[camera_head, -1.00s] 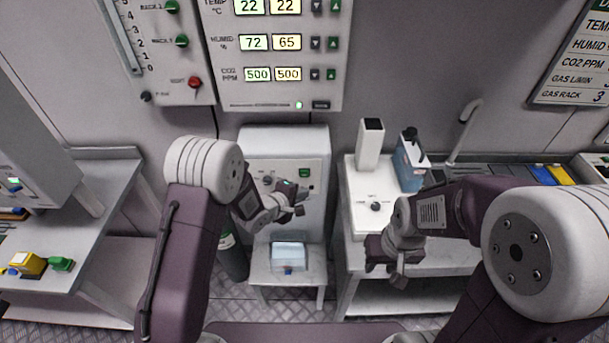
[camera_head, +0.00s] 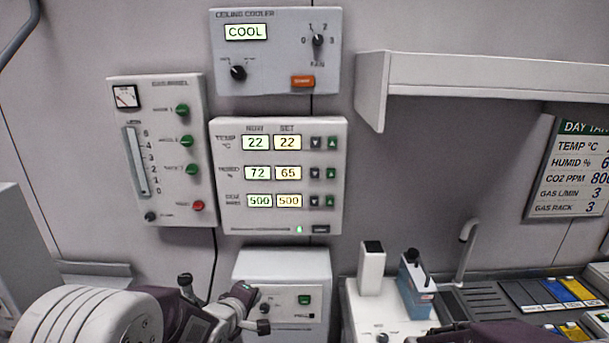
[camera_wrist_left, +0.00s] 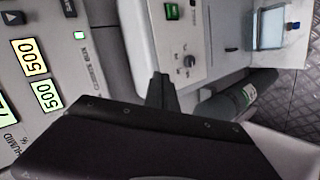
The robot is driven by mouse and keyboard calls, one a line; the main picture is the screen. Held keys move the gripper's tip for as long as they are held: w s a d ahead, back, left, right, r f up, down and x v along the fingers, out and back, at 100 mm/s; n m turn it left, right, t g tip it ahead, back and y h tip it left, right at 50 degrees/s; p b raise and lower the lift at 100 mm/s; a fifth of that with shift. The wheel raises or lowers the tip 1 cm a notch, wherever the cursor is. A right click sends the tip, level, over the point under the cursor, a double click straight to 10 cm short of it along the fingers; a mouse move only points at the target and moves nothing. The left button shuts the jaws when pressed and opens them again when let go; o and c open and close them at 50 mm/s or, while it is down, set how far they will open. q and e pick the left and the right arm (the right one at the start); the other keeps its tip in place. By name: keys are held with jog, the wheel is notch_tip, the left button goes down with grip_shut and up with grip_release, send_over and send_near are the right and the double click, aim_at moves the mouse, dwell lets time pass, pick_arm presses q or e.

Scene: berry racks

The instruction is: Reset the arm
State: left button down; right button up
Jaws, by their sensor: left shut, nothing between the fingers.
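My left arm comes in from the lower left in the head view. Its gripper (camera_head: 258,312) is in front of the white box unit (camera_head: 285,262) with a knob and a green button, below the wall panels. In the left wrist view the dark fingers (camera_wrist_left: 160,88) are together, with nothing between them. The same white unit shows beyond them. Only a dark purple part of my right arm shows at the lower right edge of the head view; its gripper is out of frame.
The display panel (camera_head: 279,221), the gas panel (camera_head: 165,214) and the ceiling cooler panel (camera_head: 262,78) are on the wall. A shelf (camera_head: 490,68) is at upper right. A gas cylinder (camera_wrist_left: 215,108) shows in the wrist view.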

pick_arm(q)
jog(key=s+a+f+m+g, duration=0.1)
jog(key=s+f+m+g, duration=0.1)
jog(key=s, duration=0.6)
jog(key=s+a+f+m+g+y, duration=0.1)
jog(key=s+a+f+m+g, duration=0.1)
jog(key=s+m, duration=0.4)
jog(key=s+a+f+m+g+y, duration=0.1)
jog(key=s+f+m+g, duration=0.3)
jog(key=s, duration=0.5)
jog(key=shift+s+a+g, duration=0.3)
jog(key=shift+a+g, duration=0.2)
jog(key=shift+g, duration=0.4)
